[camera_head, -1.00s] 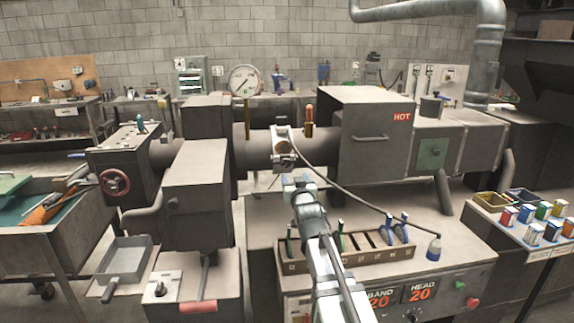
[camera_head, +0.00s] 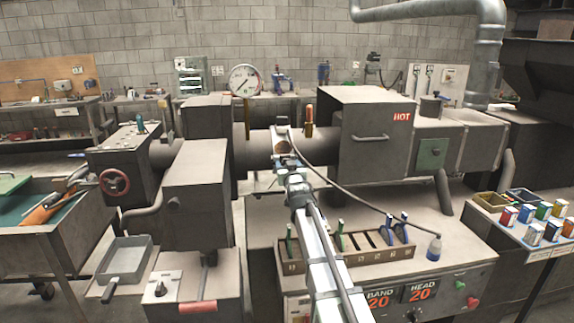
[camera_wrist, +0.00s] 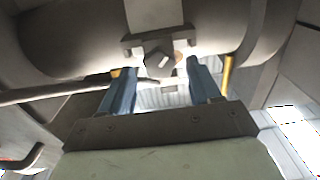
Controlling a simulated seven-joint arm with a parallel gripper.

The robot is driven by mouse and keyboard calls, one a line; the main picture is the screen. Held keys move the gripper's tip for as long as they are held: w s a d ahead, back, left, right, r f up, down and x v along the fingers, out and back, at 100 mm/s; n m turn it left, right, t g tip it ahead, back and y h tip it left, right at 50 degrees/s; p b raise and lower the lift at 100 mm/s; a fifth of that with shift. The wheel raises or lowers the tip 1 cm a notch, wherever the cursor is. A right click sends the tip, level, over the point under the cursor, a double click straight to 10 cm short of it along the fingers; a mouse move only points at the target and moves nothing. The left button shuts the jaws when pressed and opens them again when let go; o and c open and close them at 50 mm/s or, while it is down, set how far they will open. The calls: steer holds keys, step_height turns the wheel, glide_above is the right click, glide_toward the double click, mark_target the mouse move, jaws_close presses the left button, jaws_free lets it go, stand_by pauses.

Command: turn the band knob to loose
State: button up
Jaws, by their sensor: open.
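The band (camera_head: 280,133) is a light metal strap around the grey barrel, with a cable at its side. In the wrist view its knob (camera_wrist: 162,63) is a dark faceted piece with a pale mark, under a bracket (camera_wrist: 133,43) on the barrel. My gripper (camera_wrist: 160,72) is open, with one blue finger to the left of the knob and one to the right. The fingertips are close to the knob; I cannot tell whether they touch it. In the head view my gripper (camera_head: 289,164) is just below the band and hides part of it.
The black cable (camera_head: 350,196) runs from the band to a plug (camera_head: 433,248) on the bench. A housing marked HOT (camera_head: 375,150) is to the right; a brass post (camera_head: 309,118) is close beside the band.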

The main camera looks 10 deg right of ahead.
steer(key=shift+w, duration=1)
steer(key=shift+c, duration=0.3)
steer(key=c, duration=1)
steer(key=shift+n, duration=0.3)
steer(key=n, duration=2.6)
steer(key=shift+a+f, duration=0.15)
steer(key=shift+f, duration=0.2)
